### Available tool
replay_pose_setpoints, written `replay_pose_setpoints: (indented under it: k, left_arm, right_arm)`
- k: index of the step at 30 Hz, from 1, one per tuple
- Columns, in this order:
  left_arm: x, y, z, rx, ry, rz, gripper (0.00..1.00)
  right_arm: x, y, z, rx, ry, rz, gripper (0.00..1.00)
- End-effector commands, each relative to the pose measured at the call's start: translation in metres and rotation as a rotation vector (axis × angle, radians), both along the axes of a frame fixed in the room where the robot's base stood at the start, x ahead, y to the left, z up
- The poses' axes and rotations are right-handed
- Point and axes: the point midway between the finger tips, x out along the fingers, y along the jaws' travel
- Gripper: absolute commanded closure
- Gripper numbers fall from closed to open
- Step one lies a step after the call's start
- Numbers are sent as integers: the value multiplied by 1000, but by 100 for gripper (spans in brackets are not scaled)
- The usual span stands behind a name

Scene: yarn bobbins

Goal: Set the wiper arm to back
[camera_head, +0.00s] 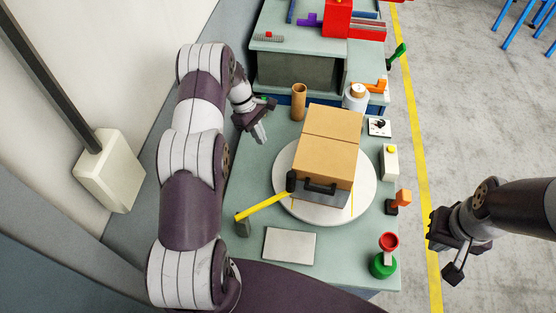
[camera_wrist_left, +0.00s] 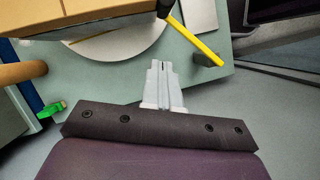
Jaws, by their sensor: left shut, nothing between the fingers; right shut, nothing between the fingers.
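The yellow wiper arm (camera_head: 262,207) slants up and right from a small grey post (camera_head: 242,228) at the table's left edge. Its dark tip (camera_head: 291,182) is over the round white turntable (camera_head: 367,185), beside the dark handle of a cardboard box (camera_head: 327,155). The wiper arm (camera_wrist_left: 196,42) also shows at the upper right of the left wrist view. My left gripper (camera_head: 260,134) is shut and empty, left of the box and farther back than the wiper arm. My right gripper (camera_head: 455,268) is shut and empty, off the table's right side.
A brown tube (camera_head: 299,101) and a white spool (camera_head: 356,96) stand behind the turntable. Along the right edge are an orange-topped block (camera_head: 403,198) and a red and green button post (camera_head: 384,263). A white plate (camera_head: 290,246) lies at the front. A shelf unit stands behind.

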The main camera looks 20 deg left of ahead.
Motion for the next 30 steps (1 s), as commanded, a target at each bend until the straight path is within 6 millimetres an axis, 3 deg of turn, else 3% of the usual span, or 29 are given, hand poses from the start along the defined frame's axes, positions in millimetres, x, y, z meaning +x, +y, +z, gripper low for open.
replay_pose_setpoints:
  k: [11, 14, 21, 22, 28, 30]
  left_arm:
    - [0, -1, -3, 2, 2, 6, 100]
    - [0, -3, -15, 2, 2, 3, 100]
    - [-4, -20, -62, 2, 2, 3, 100]
    - [-5, -22, -58, 2, 4, 4, 100]
    - [-8, -38, -92, 2, 5, 2, 100]
    - [-9, -51, -87, 1, 2, 1, 100]
  right_arm:
    - [0, 0, -4, 0, 0, 0, 100]
    - [0, 0, -18, 0, 0, 0, 100]
    - [0, 0, -72, 0, 0, 0, 100]
    - [0, 0, -59, 0, 2, 0, 100]
    - [0, 0, -45, 0, -1, 0, 100]
    - [0, 0, -35, 0, 0, 0, 100]
